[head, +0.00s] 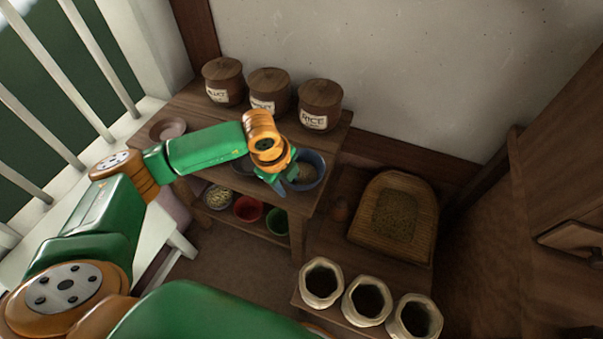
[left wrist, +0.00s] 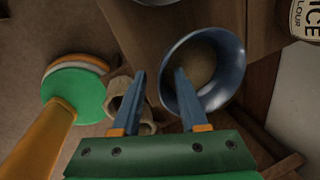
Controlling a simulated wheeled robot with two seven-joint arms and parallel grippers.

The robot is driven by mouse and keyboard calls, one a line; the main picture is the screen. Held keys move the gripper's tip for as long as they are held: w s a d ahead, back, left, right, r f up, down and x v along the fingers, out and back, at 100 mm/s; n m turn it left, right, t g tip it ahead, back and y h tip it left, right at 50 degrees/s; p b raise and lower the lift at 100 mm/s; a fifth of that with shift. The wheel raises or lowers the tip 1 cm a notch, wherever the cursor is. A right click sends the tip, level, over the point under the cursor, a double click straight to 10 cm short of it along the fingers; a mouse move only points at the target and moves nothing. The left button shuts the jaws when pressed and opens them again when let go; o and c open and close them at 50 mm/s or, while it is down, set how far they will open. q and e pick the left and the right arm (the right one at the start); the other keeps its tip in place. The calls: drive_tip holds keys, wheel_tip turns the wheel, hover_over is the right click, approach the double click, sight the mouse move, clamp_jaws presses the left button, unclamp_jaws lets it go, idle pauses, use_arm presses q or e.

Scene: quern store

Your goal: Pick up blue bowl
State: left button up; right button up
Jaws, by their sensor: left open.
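The blue bowl (head: 318,174) stands on the wooden table at its right end, with something brownish inside. My left gripper (head: 284,184) is at the bowl's left front side, pointing down, and covers part of its rim. In the left wrist view the blue bowl (left wrist: 233,51) is at upper right. There my left gripper (left wrist: 160,74) is open, with one finger over the bowl's inside and the other outside, so the near rim shows between them. I cannot tell whether either finger touches the bowl. My right gripper is not in view.
Several lidded wooden jars, one the rice jar (head: 320,104), line the back of the table (head: 185,107). A red bowl (head: 247,209) and green bowl (head: 278,222) are on the lower shelf. Open sacks (head: 367,301) stand at the front right.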

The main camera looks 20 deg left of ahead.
use_arm(q)
drive_tip(key=shift+w, duration=0.1)
clamp_jaws()
idle(1.2)
